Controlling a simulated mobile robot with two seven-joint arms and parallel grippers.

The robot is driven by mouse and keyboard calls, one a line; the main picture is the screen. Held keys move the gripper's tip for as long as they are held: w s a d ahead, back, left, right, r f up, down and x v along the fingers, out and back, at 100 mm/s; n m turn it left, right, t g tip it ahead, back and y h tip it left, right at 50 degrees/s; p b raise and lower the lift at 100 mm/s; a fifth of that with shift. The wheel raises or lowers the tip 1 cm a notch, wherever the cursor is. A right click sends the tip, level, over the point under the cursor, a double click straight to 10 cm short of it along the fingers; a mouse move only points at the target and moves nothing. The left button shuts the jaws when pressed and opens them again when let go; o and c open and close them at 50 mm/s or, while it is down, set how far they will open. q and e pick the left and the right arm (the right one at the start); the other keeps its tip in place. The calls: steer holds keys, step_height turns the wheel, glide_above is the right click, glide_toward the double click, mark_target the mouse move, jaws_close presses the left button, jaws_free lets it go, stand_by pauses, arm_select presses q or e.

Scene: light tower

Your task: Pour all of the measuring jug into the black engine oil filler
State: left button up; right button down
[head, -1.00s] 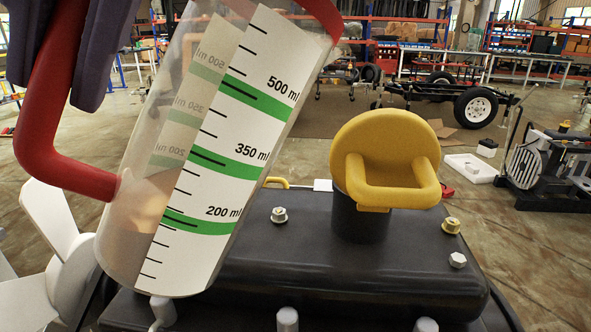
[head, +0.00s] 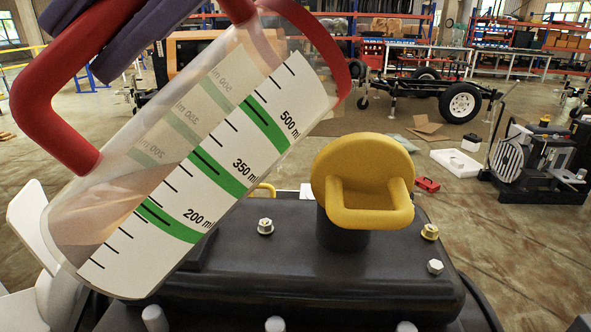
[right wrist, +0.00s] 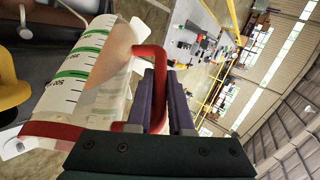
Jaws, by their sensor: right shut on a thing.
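The clear measuring jug (head: 178,170) with red rim and handle is tilted to the right, its rim upper right. A pale brownish content shows in its lower left part. My right gripper (head: 85,45), with purple fingers, is shut on the red handle; this also shows in the right wrist view (right wrist: 168,80). The black engine oil filler (head: 342,235) is a short neck on the dark engine cover. A yellow cap piece (head: 362,180) with a loop sits over it, and I cannot see whether the neck is open. The jug rim is above and left of it. My left gripper is not in view.
The dark engine cover (head: 300,270) carries several bolts. White chair-like parts (head: 30,235) stand at the left. A wheeled frame (head: 440,95), a white tray (head: 455,162) and a machine (head: 545,160) are farther back on the floor.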

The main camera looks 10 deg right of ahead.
steer(key=shift+w+d+r+y+p, duration=0.1)
steer(key=shift+d+r+y+p, duration=0.15)
steer(key=shift+r+y+p, duration=0.3)
steer(key=shift+w+d+r+y+p, duration=0.1)
steer(key=shift+d+r+y+p, duration=0.25)
steer(key=shift+r, duration=0.45)
steer(key=shift+w+d+m+y, duration=0.15)
steer(key=shift+d+m+y, duration=0.15)
steer(key=shift+d+y, duration=0.15)
steer(key=shift+w+d+y, duration=0.1)
steer(key=shift+d+y, duration=0.15)
steer(key=shift+y, duration=0.1)
stand_by(1.4)
steer(key=shift+w+d+r, duration=0.1)
steer(key=shift+w+d+r+g+b, duration=0.1)
steer(key=shift+d+r+g+b, duration=0.1)
steer(key=shift+d+g+b, duration=0.15)
stand_by(1.0)
steer(key=shift+d+y, duration=0.1)
steer(key=shift+y, duration=0.2)
steer(key=shift+w+d+r+m+b, duration=0.2)
steer(key=shift+d+m+b, duration=0.1)
steer(key=shift+b, duration=0.35)
stand_by(0.6)
steer(key=shift+d+r+y+b, duration=0.2)
steer(key=shift+d+y+b, duration=0.05)
steer(key=shift+y+b, duration=0.15)
stand_by(0.5)
